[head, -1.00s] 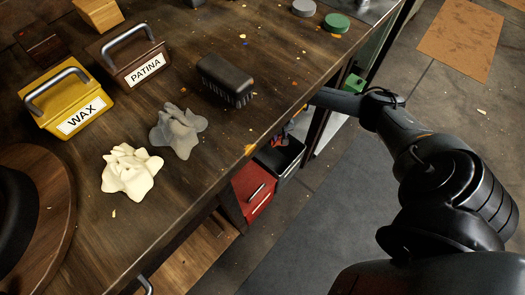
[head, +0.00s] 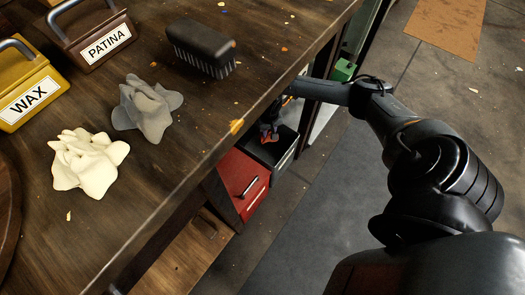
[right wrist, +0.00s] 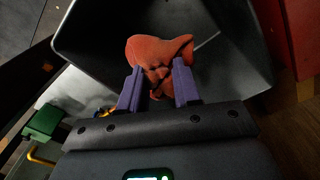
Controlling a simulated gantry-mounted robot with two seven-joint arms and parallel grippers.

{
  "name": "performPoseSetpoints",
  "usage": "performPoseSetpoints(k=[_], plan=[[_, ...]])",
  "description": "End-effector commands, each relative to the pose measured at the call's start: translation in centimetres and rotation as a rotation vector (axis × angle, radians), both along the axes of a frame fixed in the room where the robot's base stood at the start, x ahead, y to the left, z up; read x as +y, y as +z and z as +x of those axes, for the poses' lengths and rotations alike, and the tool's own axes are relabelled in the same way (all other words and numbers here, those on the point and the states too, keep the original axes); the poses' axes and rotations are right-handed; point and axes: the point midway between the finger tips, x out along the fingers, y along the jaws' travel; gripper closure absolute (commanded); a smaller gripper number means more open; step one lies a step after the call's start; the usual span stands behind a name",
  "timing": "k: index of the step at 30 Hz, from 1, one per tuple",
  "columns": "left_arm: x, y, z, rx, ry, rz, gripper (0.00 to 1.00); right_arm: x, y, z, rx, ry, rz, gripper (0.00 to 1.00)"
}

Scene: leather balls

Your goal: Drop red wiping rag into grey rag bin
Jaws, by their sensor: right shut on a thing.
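The red wiping rag (right wrist: 158,58) is pinched between the fingers of my right gripper (right wrist: 158,85) in the right wrist view. It hangs over the opening of the grey rag bin (right wrist: 95,25), whose dark inside shows around it. In the head view the bin (head: 285,152) stands below the table's edge, and a bit of the red rag (head: 269,138) shows at my right gripper (head: 268,128). The rag's exact height against the rim is hard to tell. My left gripper is not in view.
A red bin (head: 235,185) stands beside the grey bin. The wooden table (head: 200,150) overhangs close by, with a grey rag (head: 147,108), a cream rag (head: 88,165), a brush (head: 202,45), a wax box (head: 28,95) and a patina box (head: 95,38). A green object (head: 344,70) is behind.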

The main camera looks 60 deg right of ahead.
Motion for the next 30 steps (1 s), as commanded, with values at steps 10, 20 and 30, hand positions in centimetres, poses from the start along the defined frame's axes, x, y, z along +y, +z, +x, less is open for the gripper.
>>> performPoseSetpoints(k=[10,20,30], plan=[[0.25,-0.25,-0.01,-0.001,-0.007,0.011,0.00,-0.02,-0.13,0.02,0.000,-0.001,0.000,0.66],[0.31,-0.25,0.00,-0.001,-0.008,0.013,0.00,-0.03,-0.16,0.00,0.000,-0.001,0.000,0.38],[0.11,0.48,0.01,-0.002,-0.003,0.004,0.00,0.00,0.62,-0.02,0.000,-0.001,0.000,0.38]])
